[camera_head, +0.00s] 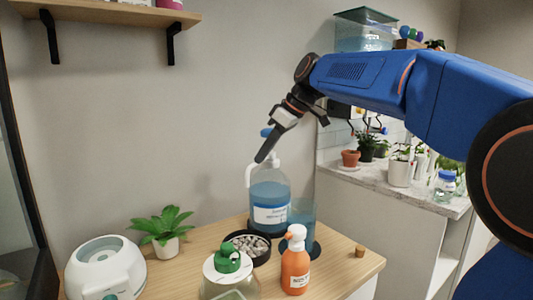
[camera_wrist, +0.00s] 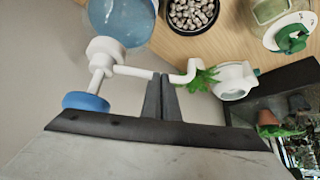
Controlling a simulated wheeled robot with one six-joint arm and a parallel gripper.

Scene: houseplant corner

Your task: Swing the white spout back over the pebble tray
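The white spout (camera_wrist: 132,72) juts from the neck of a large bottle of blue liquid (camera_head: 270,197) with a blue pump top (camera_head: 266,132). In the wrist view its bent tip (camera_wrist: 193,68) points toward the plant side, and appears apart from the round dark pebble tray (camera_wrist: 192,29). The tray also shows in the head view (camera_head: 265,260), in front of the bottle. My gripper (camera_wrist: 161,78) has its fingers together, tips at the middle of the spout and crossing it in the picture. I cannot tell whether they touch it.
A green plant (camera_head: 165,227) and white round appliance (camera_head: 105,270) stand left. A green-lidded jar (camera_head: 228,260) and orange pump bottle (camera_head: 296,268) stand in front. A blue-tinted glass (camera_head: 302,212) is right of the bottle. A cork (camera_head: 360,250) lies near the right edge.

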